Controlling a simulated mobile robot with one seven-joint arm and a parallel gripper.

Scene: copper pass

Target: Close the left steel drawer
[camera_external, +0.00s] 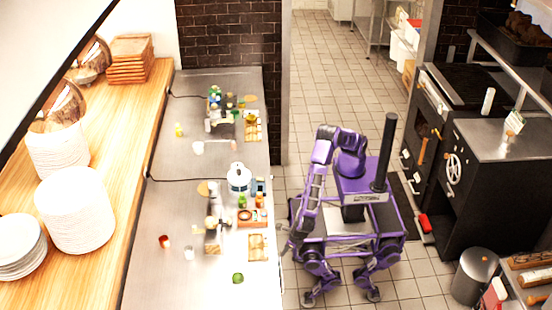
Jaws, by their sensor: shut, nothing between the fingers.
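The steel counter (178,245) runs down the left-centre of the external view, seen from above. I cannot make out the left steel drawer; the counter's front face is mostly hidden from this high angle. My gripper (285,238) is small in the picture, low beside the counter's right edge, at the end of my arm, which bends down from my purple body. It is shut and empty. I cannot tell whether it touches the counter front or a drawer.
Bottles, cups, a white pot (238,178) and wooden boards (257,247) stand on the counter. A wooden shelf (120,150) with plate stacks lies at left. A black oven (440,120) and a metal bin (474,276) stand at right. Tiled floor (330,70) is clear behind me.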

